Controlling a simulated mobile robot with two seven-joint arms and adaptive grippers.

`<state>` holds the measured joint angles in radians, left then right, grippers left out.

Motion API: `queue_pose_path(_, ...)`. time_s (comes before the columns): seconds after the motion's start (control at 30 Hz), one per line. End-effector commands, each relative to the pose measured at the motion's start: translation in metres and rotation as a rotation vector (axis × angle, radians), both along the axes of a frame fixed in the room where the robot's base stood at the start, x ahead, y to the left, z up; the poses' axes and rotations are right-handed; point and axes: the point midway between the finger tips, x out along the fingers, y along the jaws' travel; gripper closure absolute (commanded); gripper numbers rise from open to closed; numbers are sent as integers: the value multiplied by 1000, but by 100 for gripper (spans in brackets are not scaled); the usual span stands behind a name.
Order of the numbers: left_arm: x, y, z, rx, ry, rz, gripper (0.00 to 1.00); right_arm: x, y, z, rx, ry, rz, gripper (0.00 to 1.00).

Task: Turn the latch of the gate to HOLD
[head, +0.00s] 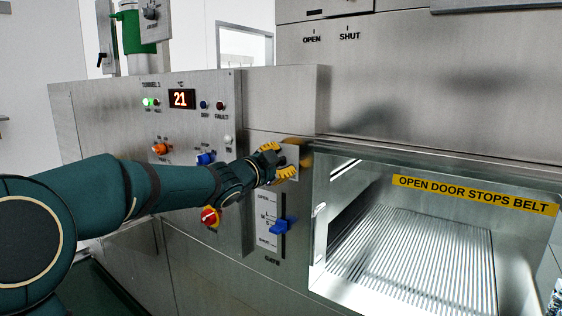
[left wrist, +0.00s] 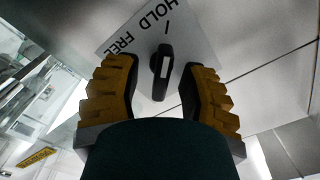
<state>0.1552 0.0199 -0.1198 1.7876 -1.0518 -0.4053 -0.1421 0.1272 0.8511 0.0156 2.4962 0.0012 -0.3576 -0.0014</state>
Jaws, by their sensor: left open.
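The gate latch is a black knob (left wrist: 162,72) with a white bar, on a pale plate (left wrist: 195,40) lettered HOLD and FREE. In the left wrist view the knob's long axis runs nearly upright, its upper end towards a tick near HOLD. I cannot tell for sure which label it is set to. My left gripper (left wrist: 160,90) is open, with a yellow-padded finger on each side of the knob and gaps between. In the head view the gripper (head: 283,162) is at the plate (head: 293,152) and hides most of the latch. My right gripper is not in view.
Below is the GATE slider with a blue handle (head: 280,227). The open belt bay (head: 410,250) is at right, under a yellow label (head: 475,195).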

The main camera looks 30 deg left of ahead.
Motion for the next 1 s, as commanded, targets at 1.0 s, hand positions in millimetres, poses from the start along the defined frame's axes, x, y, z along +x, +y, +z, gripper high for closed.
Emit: queue_pose_path(1.0, -116, 9, 0, 0, -1, -1, 59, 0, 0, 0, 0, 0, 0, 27)
